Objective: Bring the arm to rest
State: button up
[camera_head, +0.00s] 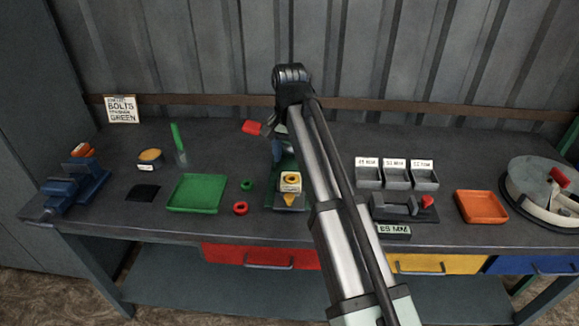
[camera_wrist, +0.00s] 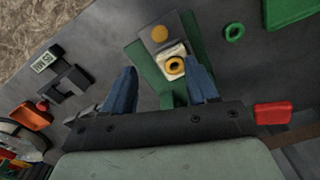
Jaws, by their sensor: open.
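My gripper (camera_head: 277,150) hangs above the back middle of the workbench, mostly hidden by my arm in the head view. In the wrist view its two blue fingers (camera_wrist: 161,70) are spread apart with nothing held between them. Beyond the fingertips stands the green jaw crusher (camera_wrist: 150,58). A cream block with a yellow ring (camera_wrist: 175,67) sits on it, and both also show in the head view, where the block (camera_head: 290,186) is just left of my arm. Whether the fingers touch the crusher cannot be told.
Left on the bench (camera_head: 115,215) are a blue vise (camera_head: 75,190), a green tray (camera_head: 196,193), a green ring (camera_head: 246,185) and a red ring (camera_head: 240,208). Right are grey labelled bins (camera_head: 397,178), a gauge fixture (camera_head: 400,207), an orange tray (camera_head: 482,206) and a round sorter (camera_head: 535,195).

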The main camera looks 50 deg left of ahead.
jog(key=shift+r, duration=0.5)
